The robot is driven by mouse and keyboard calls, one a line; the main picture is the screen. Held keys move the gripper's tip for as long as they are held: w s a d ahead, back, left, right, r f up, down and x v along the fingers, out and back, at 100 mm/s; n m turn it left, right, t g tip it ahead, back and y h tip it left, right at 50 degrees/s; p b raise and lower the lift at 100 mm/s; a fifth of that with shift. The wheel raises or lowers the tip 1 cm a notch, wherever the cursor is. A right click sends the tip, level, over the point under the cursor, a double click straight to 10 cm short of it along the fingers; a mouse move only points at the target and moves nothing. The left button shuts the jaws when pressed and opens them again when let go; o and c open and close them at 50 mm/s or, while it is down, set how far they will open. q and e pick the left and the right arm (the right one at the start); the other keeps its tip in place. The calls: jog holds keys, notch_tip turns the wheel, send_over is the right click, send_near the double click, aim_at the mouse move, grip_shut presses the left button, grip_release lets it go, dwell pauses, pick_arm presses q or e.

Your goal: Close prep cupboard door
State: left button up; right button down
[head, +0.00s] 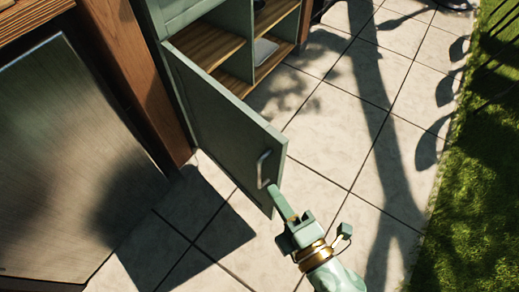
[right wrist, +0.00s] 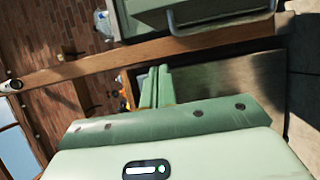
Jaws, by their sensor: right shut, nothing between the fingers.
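The green cupboard door (head: 222,125) stands open in the head view, swung out from the cupboard (head: 238,75), whose wooden shelves show behind it. A metal handle (head: 262,170) sits near the door's free edge. My right gripper (head: 277,193) is shut and empty, with its fingertips at the door's lower free corner, just below the handle. I cannot tell if they touch the door. My left gripper is not in view.
A steel panel (head: 70,160) and a wooden post (head: 135,70) stand left of the door. Paved floor (head: 340,140) is open to the right, with grass (head: 480,200) beyond. A dark item and a grey item lie on the cupboard shelves.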

aim_at(270, 154)
jog(key=w, duration=0.3)
jog(key=w+a+p, duration=0.1)
jog(key=w, duration=0.2)
jog(key=w+a, duration=0.1)
jog(key=w, duration=0.2)
jog(key=shift+w+p, duration=0.2)
jog(key=shift+p, duration=0.1)
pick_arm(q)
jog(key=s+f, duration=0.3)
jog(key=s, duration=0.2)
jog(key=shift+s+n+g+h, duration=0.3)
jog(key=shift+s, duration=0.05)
pick_arm(e)
jog(key=shift+w+d, duration=0.45)
